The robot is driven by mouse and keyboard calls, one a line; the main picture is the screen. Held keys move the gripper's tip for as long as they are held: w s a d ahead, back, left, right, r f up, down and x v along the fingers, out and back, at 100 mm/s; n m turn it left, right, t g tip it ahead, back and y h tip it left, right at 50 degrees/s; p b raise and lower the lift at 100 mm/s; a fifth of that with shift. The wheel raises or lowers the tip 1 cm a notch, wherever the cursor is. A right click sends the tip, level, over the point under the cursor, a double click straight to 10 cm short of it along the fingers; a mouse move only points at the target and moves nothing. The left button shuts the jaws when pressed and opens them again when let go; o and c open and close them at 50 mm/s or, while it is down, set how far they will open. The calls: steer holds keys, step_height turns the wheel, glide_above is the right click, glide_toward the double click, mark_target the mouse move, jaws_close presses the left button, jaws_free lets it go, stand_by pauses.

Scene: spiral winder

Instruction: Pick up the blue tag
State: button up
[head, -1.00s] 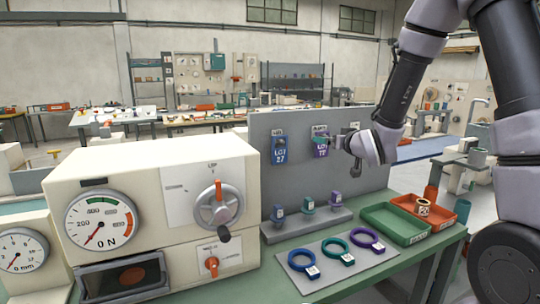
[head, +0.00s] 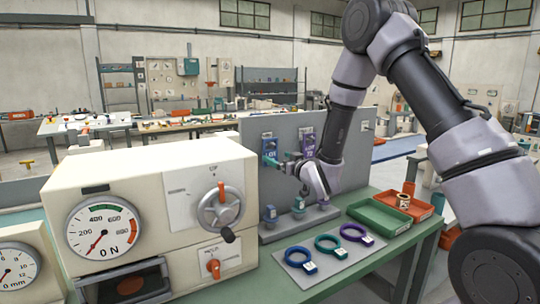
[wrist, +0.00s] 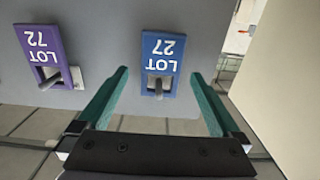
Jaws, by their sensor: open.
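The blue tag (wrist: 164,55) hangs on a peg (wrist: 158,88) on the grey upright panel. It reads "LOT 27" and appears upside down in the wrist view. In the head view the blue tag (head: 268,146) is partly covered by my gripper (head: 276,162). In the wrist view my open gripper (wrist: 158,74) has its teal fingers on either side of the tag's slotted end, with a gap on each side and nothing held. The purple "LOT 72" tag (wrist: 39,52) hangs on its own peg, outside the fingers.
A cream machine (head: 150,205) with a dial and handwheel stands left of the panel (head: 256,128). Green (head: 380,219) and orange (head: 425,207) trays sit at the right.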

mark_target(271, 153)
steer(key=x, duration=0.3)
steer(key=shift+w+a, duration=0.2)
steer(key=shift+a, duration=0.05)
steer(key=c, duration=1.3)
steer(key=shift+o, duration=0.2)
